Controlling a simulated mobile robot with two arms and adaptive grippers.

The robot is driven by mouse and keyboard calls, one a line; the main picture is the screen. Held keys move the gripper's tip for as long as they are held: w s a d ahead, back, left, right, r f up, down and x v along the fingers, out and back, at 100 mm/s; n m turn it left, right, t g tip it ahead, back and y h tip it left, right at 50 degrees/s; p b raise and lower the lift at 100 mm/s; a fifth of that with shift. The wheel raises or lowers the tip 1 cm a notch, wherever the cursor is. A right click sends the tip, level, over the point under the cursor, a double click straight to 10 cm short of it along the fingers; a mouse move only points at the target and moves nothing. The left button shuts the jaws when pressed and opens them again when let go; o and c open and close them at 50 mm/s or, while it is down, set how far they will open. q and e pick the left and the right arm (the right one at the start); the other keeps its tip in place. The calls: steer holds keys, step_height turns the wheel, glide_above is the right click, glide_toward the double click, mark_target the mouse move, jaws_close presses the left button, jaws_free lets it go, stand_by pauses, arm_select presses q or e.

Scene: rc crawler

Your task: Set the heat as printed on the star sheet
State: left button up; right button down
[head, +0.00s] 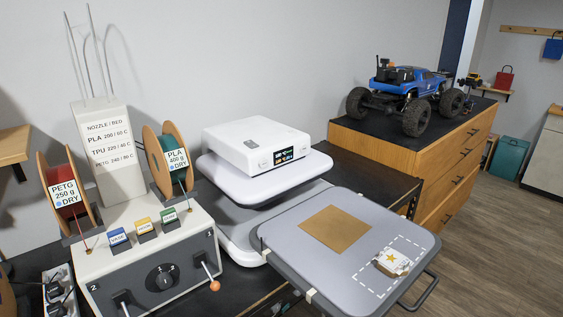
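A small white piece with a yellow star (391,261) sits inside a dashed outline on the grey plate (290,225); its print is too small to read. A white box (255,145) has a small lit display (290,149), whose digits I cannot read. A white sign (108,150) lists nozzle/bed heat: PLA 200/60 C, TPU 220/40 C and what looks like PETG 240/80 C. A grey control box (150,265) carries a black dial (160,279), an orange-tipped lever (208,272) and blue, yellow and green tags. Neither gripper is in view.
A red spool labelled PETG (78,205) and a green spool labelled PLA (178,140) flank the sign. A tan square (335,230) lies on the plate. A blue toy truck (408,92) stands on a wooden cabinet (395,150). A power strip (58,289) lies at lower left.

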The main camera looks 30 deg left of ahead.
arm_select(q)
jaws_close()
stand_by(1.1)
